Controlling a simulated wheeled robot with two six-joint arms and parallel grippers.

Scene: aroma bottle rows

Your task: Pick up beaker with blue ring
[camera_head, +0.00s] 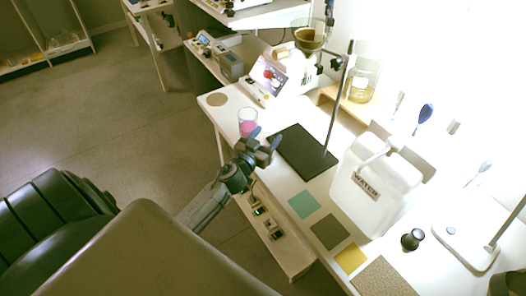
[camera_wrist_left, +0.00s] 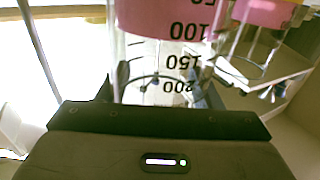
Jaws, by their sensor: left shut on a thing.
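A clear beaker with pink liquid (camera_head: 248,126) shows at the left edge of the white table in the head view. Whether the beaker touches the table is unclear. My right gripper is not in view.
A black stand base (camera_head: 303,152) with an upright rod is right of the gripper. A white water jug (camera_head: 376,180) stands further right. Coloured squares, such as a teal one (camera_head: 304,205), lie along the front edge. A round brown pad (camera_head: 217,99) lies at the far left corner.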

